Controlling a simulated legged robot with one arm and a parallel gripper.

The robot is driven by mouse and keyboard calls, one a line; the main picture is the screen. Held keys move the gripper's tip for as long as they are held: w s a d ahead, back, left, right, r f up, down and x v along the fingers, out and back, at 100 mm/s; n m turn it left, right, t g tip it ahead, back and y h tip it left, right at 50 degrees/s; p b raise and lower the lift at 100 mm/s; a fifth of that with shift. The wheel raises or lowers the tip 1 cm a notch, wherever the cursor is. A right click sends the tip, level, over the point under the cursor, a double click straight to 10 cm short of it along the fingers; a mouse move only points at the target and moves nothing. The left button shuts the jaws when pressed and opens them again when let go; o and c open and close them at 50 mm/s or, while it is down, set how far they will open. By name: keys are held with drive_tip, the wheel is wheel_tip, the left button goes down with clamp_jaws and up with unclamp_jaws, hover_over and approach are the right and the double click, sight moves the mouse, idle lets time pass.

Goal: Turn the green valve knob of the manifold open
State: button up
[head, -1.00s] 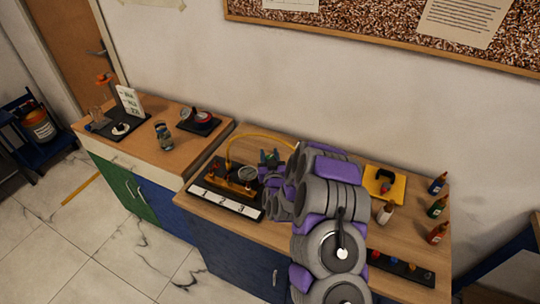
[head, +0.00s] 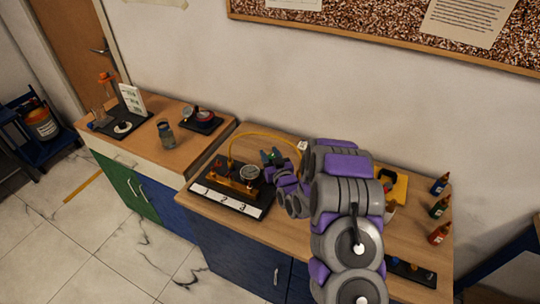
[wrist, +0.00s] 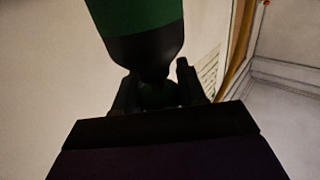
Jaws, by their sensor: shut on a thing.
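The manifold (head: 232,186) is a brass block with red-topped parts and a round gauge (head: 250,173), on a dark base at the left of the near bench. My gripper (head: 270,157) is just right of the gauge, by a small green part. In the wrist view, the two dark fingers of my gripper (wrist: 156,90) are closed around a small rounded green piece, the green valve knob (wrist: 158,97). A larger green and dark tapered shape (wrist: 140,30) fills the top there; I cannot tell what it is. The knob's angle cannot be read.
A yellow hose (head: 262,134) arches behind the manifold. A numbered white strip (head: 225,199) lies in front. My arm covers the bench middle. A yellow case (head: 398,188) and small bottles (head: 438,207) stand right. The left bench (head: 175,142) carries a glass jar (head: 166,134).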

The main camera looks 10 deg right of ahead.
drive_tip(key=o, duration=1)
drive_tip(key=shift+c, duration=0.2)
drive_tip(key=shift+s, duration=0.1)
drive_tip(key=s+d+p, duration=0.3)
drive_tip(key=s+p, duration=0.5)
drive_tip(key=s, duration=0.8)
drive_tip(key=shift+s+d, duration=0.15)
drive_tip(key=shift+s, duration=0.2)
drive_tip(key=shift+f, duration=0.1)
